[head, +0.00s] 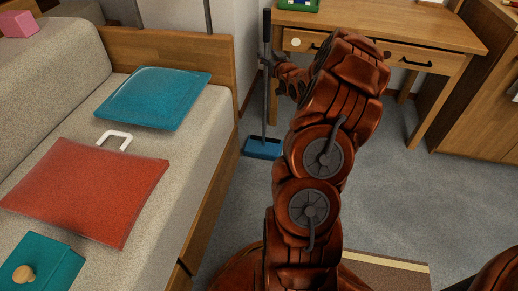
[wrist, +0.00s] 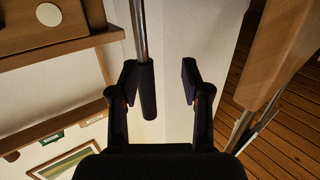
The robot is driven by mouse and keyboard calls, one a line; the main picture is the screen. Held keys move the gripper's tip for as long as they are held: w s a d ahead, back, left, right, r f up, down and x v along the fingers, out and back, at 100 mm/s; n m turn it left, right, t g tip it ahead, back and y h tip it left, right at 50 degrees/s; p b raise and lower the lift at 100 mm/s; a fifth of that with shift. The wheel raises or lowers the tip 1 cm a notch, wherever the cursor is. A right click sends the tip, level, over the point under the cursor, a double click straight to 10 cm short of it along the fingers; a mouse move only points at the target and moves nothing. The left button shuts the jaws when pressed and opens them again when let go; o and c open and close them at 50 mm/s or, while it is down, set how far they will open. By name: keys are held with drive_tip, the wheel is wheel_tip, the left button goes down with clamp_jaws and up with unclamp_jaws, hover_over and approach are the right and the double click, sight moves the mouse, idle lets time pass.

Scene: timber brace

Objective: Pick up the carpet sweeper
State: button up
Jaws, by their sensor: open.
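The carpet sweeper stands upright on the floor between the sofa and the desk, its blue head (head: 262,148) on the carpet and its dark handle (head: 266,25) rising beside the desk. My gripper (head: 268,65) is at the handle's middle to upper part, partly hidden by my arm in the head view. In the wrist view my gripper (wrist: 158,76) is open, and the sweeper's dark grip (wrist: 148,92) and metal shaft (wrist: 139,30) appear between the fingers, closer to the left one. I cannot tell whether it touches that finger.
The wooden desk (head: 440,30) with drawers stands right of the sweeper. The sofa (head: 170,190) with a teal cushion (head: 153,98) and a red cushion (head: 88,190) lies to the left. Grey floor (head: 395,190) is open in front of the desk.

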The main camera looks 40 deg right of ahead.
sight(267, 52)
drive_tip(key=shift+t+h, duration=0.4)
drive_tip(key=shift+w+d+f+b, duration=0.5)
drive_tip(key=shift+w+d, duration=0.1)
drive_tip(key=shift+d, duration=0.25)
drive_tip(key=shift+w+d+f+b, duration=0.4)
drive_tip(key=shift+w+d+f, duration=0.15)
drive_tip(key=shift+d, duration=0.25)
drive_tip(key=shift+b+x, duration=0.9)
drive_tip(key=shift+x, duration=1.55)
drive_tip(key=shift+c, duration=0.3)
clamp_jaws()
